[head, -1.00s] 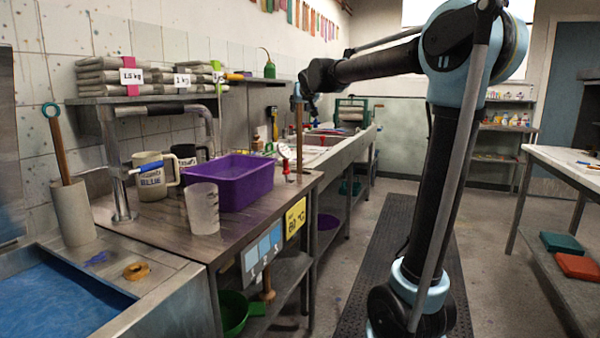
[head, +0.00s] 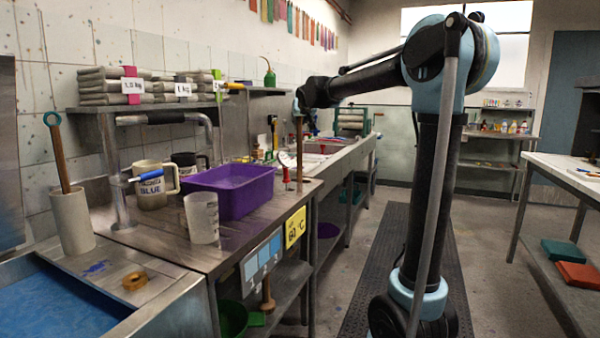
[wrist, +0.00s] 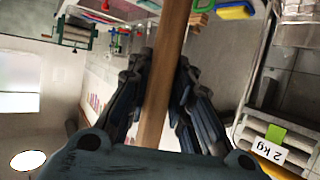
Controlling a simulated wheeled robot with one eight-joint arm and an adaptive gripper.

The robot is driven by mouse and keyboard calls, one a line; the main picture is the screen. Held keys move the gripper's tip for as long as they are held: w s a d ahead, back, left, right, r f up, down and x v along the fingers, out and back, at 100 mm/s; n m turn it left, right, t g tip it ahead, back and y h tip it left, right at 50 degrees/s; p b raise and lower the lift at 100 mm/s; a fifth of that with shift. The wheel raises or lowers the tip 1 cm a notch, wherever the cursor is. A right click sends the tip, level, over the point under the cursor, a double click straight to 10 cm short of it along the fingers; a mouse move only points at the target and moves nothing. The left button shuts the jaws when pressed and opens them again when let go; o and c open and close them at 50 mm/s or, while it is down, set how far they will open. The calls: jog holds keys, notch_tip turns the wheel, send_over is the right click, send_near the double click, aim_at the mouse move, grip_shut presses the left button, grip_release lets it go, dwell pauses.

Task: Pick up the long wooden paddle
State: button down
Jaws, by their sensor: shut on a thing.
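My gripper (head: 300,98) is shut on a long wooden paddle (head: 299,142), whose brown shaft hangs roughly upright over the far part of the counter. In the wrist view the wooden shaft (wrist: 166,70) runs between the dark fingers of my gripper (wrist: 161,88), which close on it from both sides. Its ends are not clear in either view, and I cannot tell whether the lower end touches anything. Another wooden handle with a teal ring (head: 58,150) stands in a pale cylinder at the left.
A shelf (head: 160,106) with stacked bags stands behind.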

jog(key=shift+r, duration=0.1)
notch_tip(320, 180, up, 28)
dwell(0.6)
dwell(0.4)
